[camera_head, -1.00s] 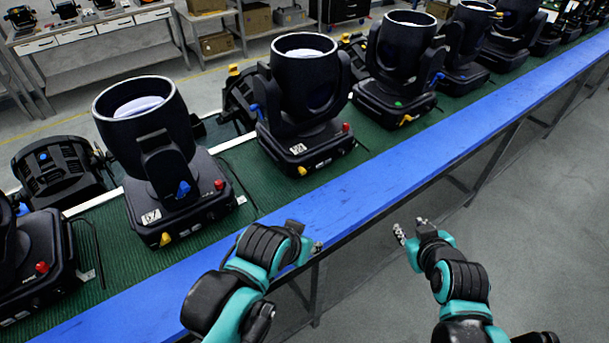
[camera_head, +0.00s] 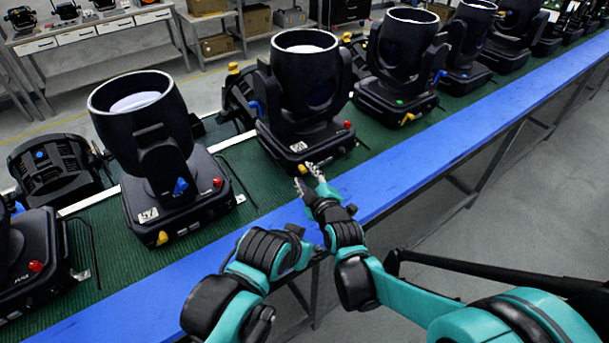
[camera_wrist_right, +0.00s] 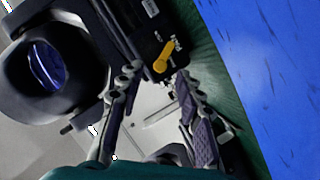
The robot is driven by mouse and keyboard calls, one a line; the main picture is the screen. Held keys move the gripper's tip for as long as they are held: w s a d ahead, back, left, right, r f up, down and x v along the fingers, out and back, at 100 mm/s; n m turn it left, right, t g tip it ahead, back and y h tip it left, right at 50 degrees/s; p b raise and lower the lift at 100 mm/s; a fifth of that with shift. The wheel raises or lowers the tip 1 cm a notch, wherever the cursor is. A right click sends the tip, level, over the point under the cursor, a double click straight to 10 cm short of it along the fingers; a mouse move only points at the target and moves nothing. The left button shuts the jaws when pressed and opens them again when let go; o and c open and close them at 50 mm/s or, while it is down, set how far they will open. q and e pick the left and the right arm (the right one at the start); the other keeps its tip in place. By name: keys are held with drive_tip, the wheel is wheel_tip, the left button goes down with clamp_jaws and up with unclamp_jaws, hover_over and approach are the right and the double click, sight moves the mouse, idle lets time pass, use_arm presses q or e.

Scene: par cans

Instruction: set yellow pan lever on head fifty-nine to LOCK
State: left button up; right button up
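The moving head (camera_head: 305,95) in the middle of the row stands upright on the green mat; its small number label (camera_head: 297,148) is too small to read surely. Its yellow pan lever (camera_head: 301,169) sits low on the base's front corner. In the right wrist view the yellow lever (camera_wrist_right: 165,56) lies slanted beside small white markings that I cannot read. My right gripper (camera_head: 307,177) is open and empty, its fingertips (camera_wrist_right: 157,76) spread close to the lever, no contact visible. My left gripper (camera_head: 306,244) hangs low by the blue edge, its fingers unclear.
A head labelled 57 (camera_head: 140,150) stands to the left, and another head (camera_head: 398,65) stands to the right. The blue bench edge (camera_head: 425,165) runs along the front and is bare. A red knob (camera_head: 348,125) is on the middle head's base.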

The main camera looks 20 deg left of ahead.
drive_tip(key=shift+x, duration=1.1)
clamp_jaws()
drive_tip(key=shift+w+d+r+m, duration=0.1)
drive_tip(key=shift+r+m, duration=0.05)
drive_tip(key=shift+m, duration=0.15)
drive_tip(key=shift+w+d+r+m+g+p, duration=0.25)
drive_tip(key=shift+w+m+g+p, duration=0.1)
drive_tip(key=shift+m+g, duration=0.25)
drive_tip(key=shift+w+d+r+m+g+y+p, duration=0.15)
drive_tip(key=shift+w+m+g+y+p, duration=0.1)
drive_tip(key=shift+m+g, duration=0.25)
drive_tip(key=shift+w+d+f+m+g+y+p, duration=0.15)
drive_tip(key=shift+w+m+g, duration=0.15)
drive_tip(key=shift+m, duration=0.4)
drive_tip(key=shift+w+d+m+g+y, duration=0.15)
drive_tip(key=shift+w+m+g, duration=0.15)
drive_tip(key=shift+m, duration=0.3)
drive_tip(key=shift+w+d+m+g+y, duration=0.2)
drive_tip(key=shift+m+g, duration=0.2)
drive_tip(key=shift+m, duration=0.2)
drive_tip(key=shift+w+d+f+m+g+y, duration=0.2)
drive_tip(key=shift+w+m+g+y, duration=0.25)
drive_tip(key=shift+m, duration=0.35)
drive_tip(key=shift+s, duration=0.1)
